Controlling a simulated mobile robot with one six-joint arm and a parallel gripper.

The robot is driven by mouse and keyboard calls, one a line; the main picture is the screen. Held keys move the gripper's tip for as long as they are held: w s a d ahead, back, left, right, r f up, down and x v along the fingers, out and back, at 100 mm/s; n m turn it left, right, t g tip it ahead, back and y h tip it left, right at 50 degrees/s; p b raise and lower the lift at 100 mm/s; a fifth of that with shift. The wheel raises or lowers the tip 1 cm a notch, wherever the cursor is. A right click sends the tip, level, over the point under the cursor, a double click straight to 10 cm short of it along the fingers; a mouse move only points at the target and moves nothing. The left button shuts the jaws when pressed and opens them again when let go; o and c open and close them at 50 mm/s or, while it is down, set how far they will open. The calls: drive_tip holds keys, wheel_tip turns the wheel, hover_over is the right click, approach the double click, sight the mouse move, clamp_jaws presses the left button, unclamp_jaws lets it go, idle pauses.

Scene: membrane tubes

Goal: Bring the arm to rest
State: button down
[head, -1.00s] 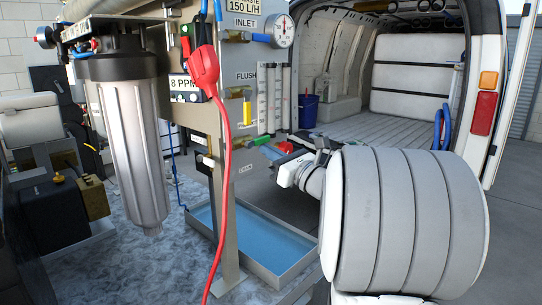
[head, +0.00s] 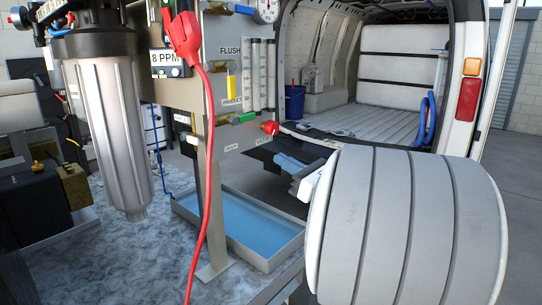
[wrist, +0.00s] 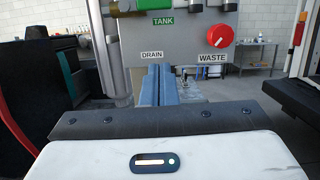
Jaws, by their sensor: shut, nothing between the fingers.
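My gripper (head: 282,160) is in the middle of the head view, held out in front of my pale, banded arm. Its blue-grey fingers are together with nothing between them. The red knob (wrist: 221,35) is to the upper right of the fingers. In the head view the red knob (head: 270,128) is above the fingers, and they look apart from it. My arm hides part of the floor.
A filter housing (head: 112,125) hangs at the left. A red cable (head: 209,130) hangs in front of the panel post. An open van (head: 400,70) with a blue bucket (head: 294,101) stands behind. Floor at the right is clear.

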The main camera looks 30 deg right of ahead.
drive_tip(key=s+a+f+n+g+y+p, duration=0.1)
drive_tip(key=s+a+f+n+g, duration=0.15)
drive_tip(key=a+n+g, duration=0.35)
drive_tip(key=s+a+f+n+g+y+p, duration=0.1)
drive_tip(key=s+a+f+n+g, duration=0.2)
drive_tip(key=a, duration=0.5)
drive_tip(key=s+a+f+n+g+y+p, duration=0.1)
drive_tip(key=a+f+n+g, duration=0.35)
drive_tip(key=a, duration=0.25)
drive_tip(key=s+f+n+g+h+p, duration=0.1)
drive_tip(key=s+f+n+h, duration=0.2)
drive_tip(key=n, duration=0.6)
drive_tip(key=s+d+f+n+g+h+p, duration=0.1)
drive_tip(key=s+f+n+g+h, duration=0.1)
drive_tip(key=s+n+h, duration=0.5)
drive_tip(key=shift+s+f+n+p, duration=0.3)
drive_tip(key=shift+f+n, duration=0.35)
drive_tip(key=shift+n, duration=0.4)
drive_tip(key=shift+g, duration=0.25)
